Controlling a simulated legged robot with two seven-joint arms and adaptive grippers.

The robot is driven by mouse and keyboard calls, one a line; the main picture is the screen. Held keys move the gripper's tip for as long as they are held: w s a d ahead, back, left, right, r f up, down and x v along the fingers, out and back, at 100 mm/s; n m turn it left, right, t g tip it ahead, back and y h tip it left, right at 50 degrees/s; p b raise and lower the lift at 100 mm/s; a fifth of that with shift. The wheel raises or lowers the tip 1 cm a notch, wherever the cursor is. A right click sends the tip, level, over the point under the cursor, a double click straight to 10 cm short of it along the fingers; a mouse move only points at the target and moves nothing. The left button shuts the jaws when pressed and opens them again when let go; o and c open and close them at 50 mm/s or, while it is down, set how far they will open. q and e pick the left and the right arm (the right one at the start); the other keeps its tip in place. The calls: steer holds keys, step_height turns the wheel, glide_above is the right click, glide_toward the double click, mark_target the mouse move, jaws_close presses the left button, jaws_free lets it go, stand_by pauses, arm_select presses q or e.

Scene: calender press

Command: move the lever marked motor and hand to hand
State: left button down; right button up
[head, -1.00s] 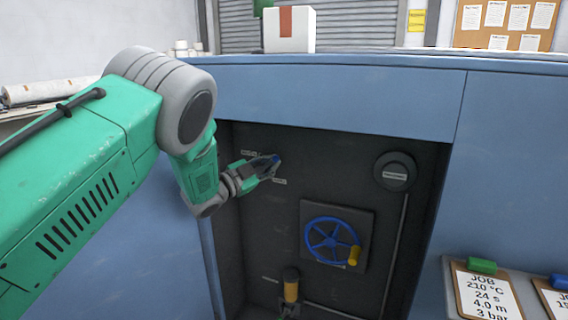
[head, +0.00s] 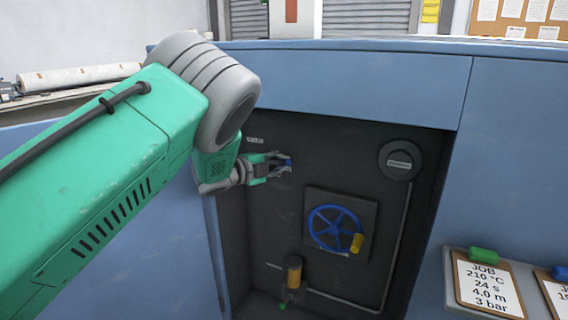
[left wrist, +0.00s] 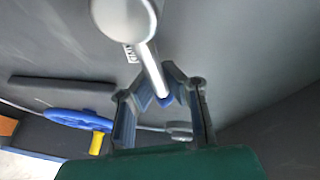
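The lever is a silver rod (left wrist: 150,68) with a round grey hub and a blue knob; the knob (head: 288,163) also shows at my fingertips in the head view. My left gripper (head: 284,164) is at the lever's end on the dark panel. In the left wrist view its fingers (left wrist: 168,85) converge around the rod and knob and appear shut on it. A small label (head: 255,140) sits on the panel up and left of the gripper; its words are too small to read. The panel around the knob is partly hidden by the gripper. My right gripper is not in view.
A blue handwheel (head: 323,243) with a yellow handle is below and right of the gripper. A round dark dial (head: 400,149) is at the panel's upper right. An orange-handled lever (head: 294,270) stands lower down. Blue casing (head: 350,85) frames the recess.

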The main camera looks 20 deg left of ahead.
mark_target(293, 127)
arm_select(q)
steer(key=shift+s+d+f, duration=0.15)
steer(key=shift+s+f, duration=0.05)
steer(key=shift+f, duration=0.25)
steer(key=c, duration=1.8)
jaws_free()
steer(key=shift+o, duration=1.1)
steer(key=shift+s+r, duration=0.1)
steer(key=shift+r, duration=0.2)
steer(key=shift+r, duration=0.25)
step_height(293, 127, up, 9)
steer(key=shift+r, duration=0.2)
